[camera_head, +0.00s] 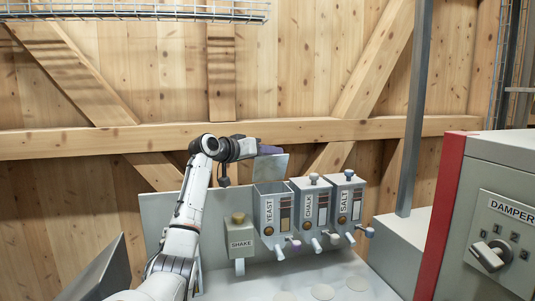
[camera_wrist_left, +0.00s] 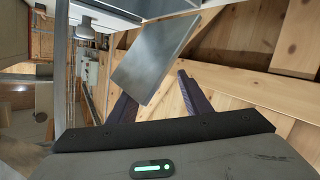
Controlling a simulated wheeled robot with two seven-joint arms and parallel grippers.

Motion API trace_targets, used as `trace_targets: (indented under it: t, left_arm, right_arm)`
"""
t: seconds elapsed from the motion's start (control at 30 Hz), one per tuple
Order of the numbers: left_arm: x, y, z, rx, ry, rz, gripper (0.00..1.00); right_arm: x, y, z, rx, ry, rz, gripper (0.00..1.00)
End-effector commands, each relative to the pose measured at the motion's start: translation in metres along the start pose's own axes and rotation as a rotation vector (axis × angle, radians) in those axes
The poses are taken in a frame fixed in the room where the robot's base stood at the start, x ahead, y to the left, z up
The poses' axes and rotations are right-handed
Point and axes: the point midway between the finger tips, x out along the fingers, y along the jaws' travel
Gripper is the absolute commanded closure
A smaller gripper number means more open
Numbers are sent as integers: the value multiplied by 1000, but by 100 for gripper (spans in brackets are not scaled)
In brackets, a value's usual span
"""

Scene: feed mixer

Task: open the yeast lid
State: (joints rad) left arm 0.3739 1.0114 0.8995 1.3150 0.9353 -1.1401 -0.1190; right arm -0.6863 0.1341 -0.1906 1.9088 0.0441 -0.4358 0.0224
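The yeast bin (camera_head: 270,213) is a grey dispenser labelled YEAST, left of the chalk and salt bins. Its grey lid (camera_head: 272,168) stands raised and tilted up at the back, and the bin's top is open. In the left wrist view the lid (camera_wrist_left: 155,57) is a flat grey plate reaching down towards the space between my fingers. My left gripper (camera_head: 268,150) is at the lid's upper edge. In the wrist view its dark fingers (camera_wrist_left: 160,103) are spread apart, one on each side of the lid's near corner. The lid's knob is not visible. My right gripper is out of view.
The chalk bin (camera_head: 311,213) and salt bin (camera_head: 346,207) stand to the right with their lids down. A box labelled SHAKE (camera_head: 240,243) is at left. A grey post (camera_head: 415,110) and a red-edged damper cabinet (camera_head: 490,225) stand at right. A wooden wall is behind.

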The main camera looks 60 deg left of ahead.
Motion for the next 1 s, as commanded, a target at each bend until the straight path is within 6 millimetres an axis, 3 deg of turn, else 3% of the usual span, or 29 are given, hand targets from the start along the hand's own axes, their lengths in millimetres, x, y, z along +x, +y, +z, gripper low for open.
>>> trace_targets:
  t: [0.03,0.6,1.0]
  left_arm:
    - [3,-2,8,0,-17,-4,59]
    - [2,-2,6,0,-15,-4,59]
    - [-25,-6,-6,0,-7,-6,59]
  right_arm:
    - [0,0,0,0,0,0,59]
    - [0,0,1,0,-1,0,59]
    - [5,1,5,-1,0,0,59]
